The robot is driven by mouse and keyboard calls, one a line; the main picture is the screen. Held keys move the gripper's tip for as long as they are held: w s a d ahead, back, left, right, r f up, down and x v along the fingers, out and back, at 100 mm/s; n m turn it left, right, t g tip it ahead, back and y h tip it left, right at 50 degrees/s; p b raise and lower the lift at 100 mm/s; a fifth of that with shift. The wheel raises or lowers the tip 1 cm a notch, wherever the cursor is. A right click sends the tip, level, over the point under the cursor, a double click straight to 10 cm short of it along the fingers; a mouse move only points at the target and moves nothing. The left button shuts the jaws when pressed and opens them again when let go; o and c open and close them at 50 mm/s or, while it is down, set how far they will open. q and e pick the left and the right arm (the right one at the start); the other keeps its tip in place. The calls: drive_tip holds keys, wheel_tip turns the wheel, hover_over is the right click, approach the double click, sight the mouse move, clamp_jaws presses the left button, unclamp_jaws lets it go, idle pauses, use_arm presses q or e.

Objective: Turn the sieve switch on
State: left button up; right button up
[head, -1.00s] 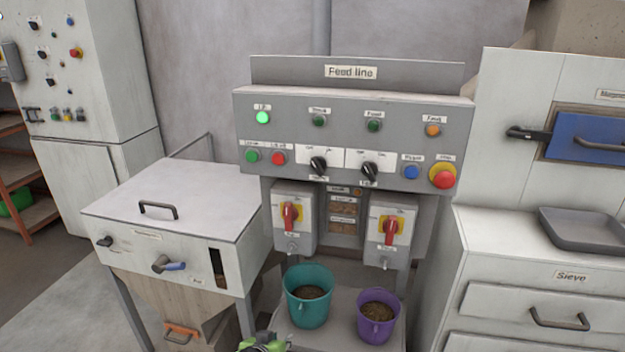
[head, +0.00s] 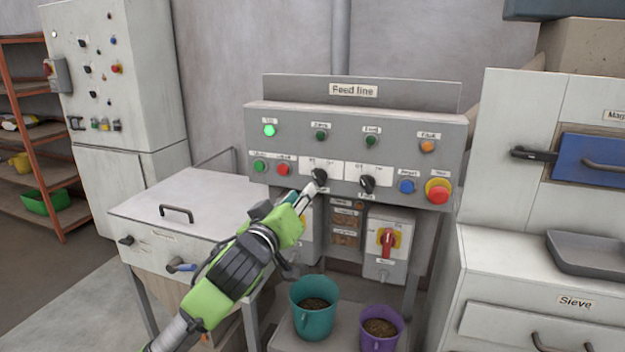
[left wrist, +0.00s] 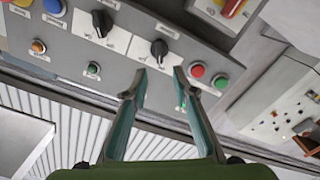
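The grey Feed line panel (head: 352,123) has two black rotary switches in its lower row. The left switch (head: 319,176) and right switch (head: 367,184) also show in the left wrist view, the left one (left wrist: 160,49) being nearer my fingers. Their small labels are too blurred to tell which is the sieve switch. My left gripper (head: 306,194) is just in front of and below the left switch. In the left wrist view its two fingers (left wrist: 159,70) are apart, with that switch just beyond the gap. I cannot tell whether they touch it. My right gripper is not in view.
Green and red buttons (head: 283,169) sit left of the switch, and a blue button (head: 407,186) and red stop button (head: 438,191) to the right. A red-handled isolator (head: 388,240) is below. Teal (head: 314,310) and purple (head: 380,328) buckets stand under the panel.

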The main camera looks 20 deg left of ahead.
sight(316, 178)
use_arm(q)
drive_tip(key=w, duration=0.3)
drive_tip(key=w+p, duration=0.1)
drive_tip(key=w, duration=0.4)
drive_tip(key=shift+w+d, duration=0.25)
drive_tip(key=shift+w, duration=0.15)
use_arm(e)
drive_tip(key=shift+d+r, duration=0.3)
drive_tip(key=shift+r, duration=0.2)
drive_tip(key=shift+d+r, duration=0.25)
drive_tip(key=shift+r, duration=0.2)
use_arm(q)
clamp_jaws()
